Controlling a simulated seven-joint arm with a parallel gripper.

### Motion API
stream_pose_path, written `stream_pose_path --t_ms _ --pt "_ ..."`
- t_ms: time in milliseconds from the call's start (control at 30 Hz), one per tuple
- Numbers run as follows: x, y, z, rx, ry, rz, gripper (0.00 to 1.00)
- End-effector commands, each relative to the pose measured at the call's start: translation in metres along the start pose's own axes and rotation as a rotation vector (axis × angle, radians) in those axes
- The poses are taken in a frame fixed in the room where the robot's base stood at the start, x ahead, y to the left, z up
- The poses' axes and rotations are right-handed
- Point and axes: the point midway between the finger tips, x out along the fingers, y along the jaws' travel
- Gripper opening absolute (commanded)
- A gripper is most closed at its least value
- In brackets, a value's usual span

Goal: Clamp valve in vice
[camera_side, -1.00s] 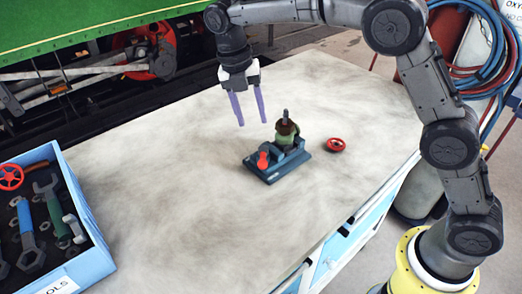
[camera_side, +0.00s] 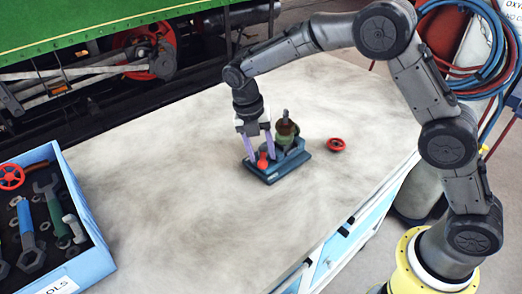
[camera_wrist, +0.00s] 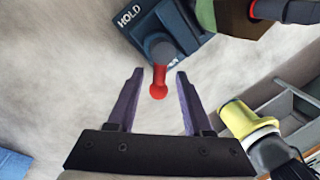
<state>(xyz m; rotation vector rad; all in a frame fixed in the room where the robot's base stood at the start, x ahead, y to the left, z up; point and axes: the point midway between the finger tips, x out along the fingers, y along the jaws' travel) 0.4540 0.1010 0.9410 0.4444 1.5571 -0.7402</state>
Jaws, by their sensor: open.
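The blue vice (camera_side: 288,165) sits on the workbench, with the green and brown valve (camera_side: 286,132) upright in it at its back part. The vice's red-tipped lever (camera_side: 262,161) is at its front left. In the wrist view the lever (camera_wrist: 159,78) points down from its grey pivot beside the word HOLD on the vice (camera_wrist: 150,22). My gripper (camera_side: 260,155) is low over the lever side of the vice. Its purple fingers, also in the wrist view (camera_wrist: 157,100), are open on either side of the red lever end, with gaps showing. The valve (camera_wrist: 225,14) is partly cut off there.
A red handwheel (camera_side: 336,145) lies on the bench right of the vice. A blue tool box (camera_side: 98,262) with wrenches and a red wheel stands at the left. The bench (camera_side: 180,190) between them is clear.

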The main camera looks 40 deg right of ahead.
Motion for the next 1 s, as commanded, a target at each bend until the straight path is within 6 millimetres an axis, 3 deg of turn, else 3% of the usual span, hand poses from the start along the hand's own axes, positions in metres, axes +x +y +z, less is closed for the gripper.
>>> stream_pose_path --t_ms 67,333,767,1000 --pt "0.0 0.0 0.0 0.0 0.0 0.0 0.49" --pt "-0.0003 0.0001 0.0 0.0 0.0 0.0 0.01" --pt "-0.0008 0.0008 0.0003 0.018 0.004 0.001 0.0" --pt "-0.0014 0.004 0.0014 0.123 0.024 0.001 0.0"
